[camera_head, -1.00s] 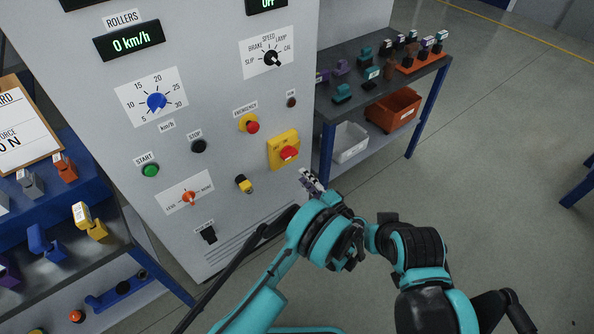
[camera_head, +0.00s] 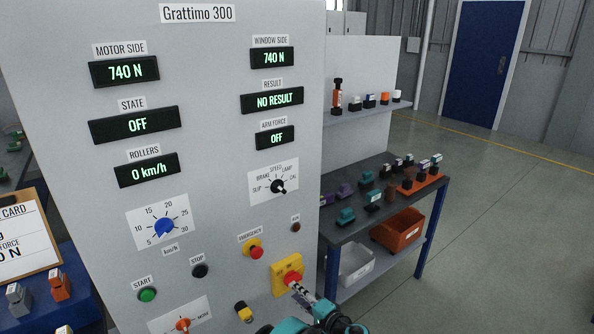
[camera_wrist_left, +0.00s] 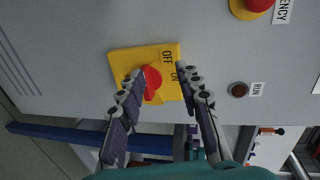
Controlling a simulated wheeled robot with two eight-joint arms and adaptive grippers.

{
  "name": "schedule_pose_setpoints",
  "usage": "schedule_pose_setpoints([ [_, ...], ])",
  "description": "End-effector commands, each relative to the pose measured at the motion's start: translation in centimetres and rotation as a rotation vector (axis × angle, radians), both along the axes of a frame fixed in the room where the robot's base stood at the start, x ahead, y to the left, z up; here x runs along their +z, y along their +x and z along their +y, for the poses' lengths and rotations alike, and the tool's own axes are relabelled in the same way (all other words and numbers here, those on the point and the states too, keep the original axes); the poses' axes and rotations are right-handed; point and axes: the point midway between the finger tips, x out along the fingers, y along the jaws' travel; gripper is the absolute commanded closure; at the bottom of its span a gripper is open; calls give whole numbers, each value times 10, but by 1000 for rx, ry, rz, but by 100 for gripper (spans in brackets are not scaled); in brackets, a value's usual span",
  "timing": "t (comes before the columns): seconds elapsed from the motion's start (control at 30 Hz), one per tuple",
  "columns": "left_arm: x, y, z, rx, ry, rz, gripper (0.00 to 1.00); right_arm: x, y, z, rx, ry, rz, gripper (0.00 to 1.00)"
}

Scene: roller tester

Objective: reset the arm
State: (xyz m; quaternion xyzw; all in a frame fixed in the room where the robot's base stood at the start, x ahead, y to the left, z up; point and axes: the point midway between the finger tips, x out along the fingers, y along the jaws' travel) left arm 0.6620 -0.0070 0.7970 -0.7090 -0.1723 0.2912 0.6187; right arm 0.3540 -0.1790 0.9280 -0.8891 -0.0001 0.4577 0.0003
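The Grattimo 300 cabinet (camera_head: 215,210) faces me. Its arm force display (camera_head: 276,138) reads OFF, the state display (camera_head: 134,124) reads OFF, and the result display reads NO RESULT. A yellow switch plate (camera_head: 277,267) with a red knob (camera_head: 291,279) is low on the panel's right. My left gripper (camera_head: 301,290) is at the lower right of this knob. In the left wrist view the open fingers (camera_wrist_left: 159,74) point at the panel, with the red knob (camera_wrist_left: 152,78) between their tips. I cannot tell whether they touch it. My right gripper is out of view.
Emergency button (camera_head: 255,251), selector knob (camera_head: 278,187), speed dial (camera_head: 163,228), green start button (camera_head: 147,294) and black stop button (camera_head: 200,270) are nearby. A workbench (camera_head: 345,232) with bins stands right of the cabinet. Open floor (camera_head: 500,240) lies further right.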

Motion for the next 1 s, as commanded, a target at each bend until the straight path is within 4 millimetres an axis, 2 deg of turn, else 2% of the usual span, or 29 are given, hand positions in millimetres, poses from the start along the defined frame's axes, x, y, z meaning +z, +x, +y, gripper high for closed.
schedule_pose_setpoints([
  [0.03, 18, 1, 19, 19, -45, 29, 66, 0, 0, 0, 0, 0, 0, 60],
  [0.17, 52, -5, 57, 51, -179, 102, 66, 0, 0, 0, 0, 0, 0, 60],
  [0.37, 96, -42, 114, 101, -396, 185, 66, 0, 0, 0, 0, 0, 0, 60],
  [0.5, 119, -82, 146, 136, -559, 220, 66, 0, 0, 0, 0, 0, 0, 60],
  [0.7, 139, -153, 178, 185, -799, 239, 66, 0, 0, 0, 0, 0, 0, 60],
  [0.83, 144, -202, 189, 217, -958, 232, 66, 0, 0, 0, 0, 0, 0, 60],
  [1.0, 141, -260, 192, 252, -1159, 199, 66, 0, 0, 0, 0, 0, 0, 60],
])
